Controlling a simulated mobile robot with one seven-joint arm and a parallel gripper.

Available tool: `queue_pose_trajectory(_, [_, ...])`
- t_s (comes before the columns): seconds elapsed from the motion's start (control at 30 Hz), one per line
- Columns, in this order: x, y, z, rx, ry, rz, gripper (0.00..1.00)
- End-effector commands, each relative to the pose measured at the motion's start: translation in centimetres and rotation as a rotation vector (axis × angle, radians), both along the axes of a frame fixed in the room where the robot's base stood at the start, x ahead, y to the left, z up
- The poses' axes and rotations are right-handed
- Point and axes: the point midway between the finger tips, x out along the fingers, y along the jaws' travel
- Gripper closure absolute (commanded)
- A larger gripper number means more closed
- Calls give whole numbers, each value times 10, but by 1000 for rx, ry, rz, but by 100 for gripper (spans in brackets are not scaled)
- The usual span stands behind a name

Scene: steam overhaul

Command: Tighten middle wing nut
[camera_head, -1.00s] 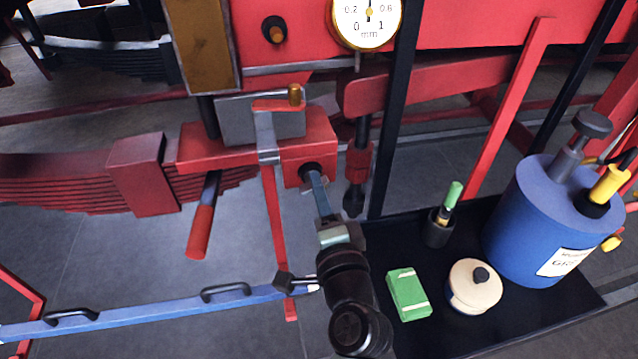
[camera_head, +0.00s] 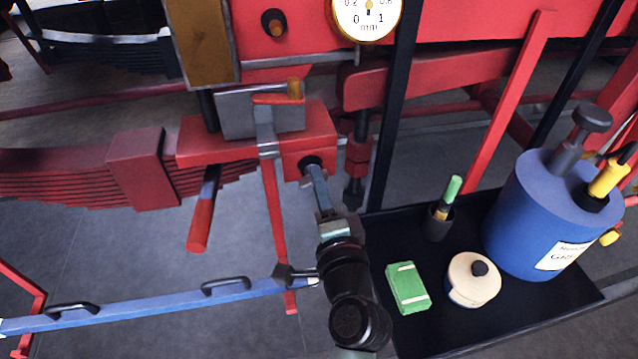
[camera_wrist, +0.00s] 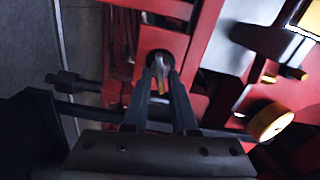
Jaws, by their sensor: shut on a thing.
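The wing nut (camera_wrist: 160,80) shows in the wrist view as a small grey and tan piece between my fingertips, in front of a dark round boss (camera_wrist: 158,60) on a red block. My gripper (camera_wrist: 161,76) is shut on it, with one finger on each side. In the head view my gripper (camera_head: 314,176) reaches up to the dark boss on the red clamp block (camera_head: 318,140). The fingers and boss hide the nut there. I cannot tell from these frames whether it is the middle one.
A red bar (camera_head: 275,215) hangs just left of my gripper. A dark post (camera_head: 393,110) and a red-collared rod (camera_head: 357,155) stand to the right. A black tray (camera_head: 540,307) holds a blue canister (camera_head: 530,225), a green box (camera_head: 407,287) and a cream-lidded pot (camera_head: 472,277).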

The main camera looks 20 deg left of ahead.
Motion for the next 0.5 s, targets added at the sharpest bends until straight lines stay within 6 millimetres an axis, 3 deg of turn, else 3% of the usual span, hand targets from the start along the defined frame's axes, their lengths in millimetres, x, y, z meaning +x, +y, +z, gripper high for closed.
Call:
queue_pose_trajectory(0.4, [0, 0, 1, 0, -2, -1, 100])
queue_pose_trajectory(0.43, [0, 0, 1, 0, -2, -1, 69])
queue_pose_trajectory(0.5, [0, 0, 1, 0, -2, -1, 60])
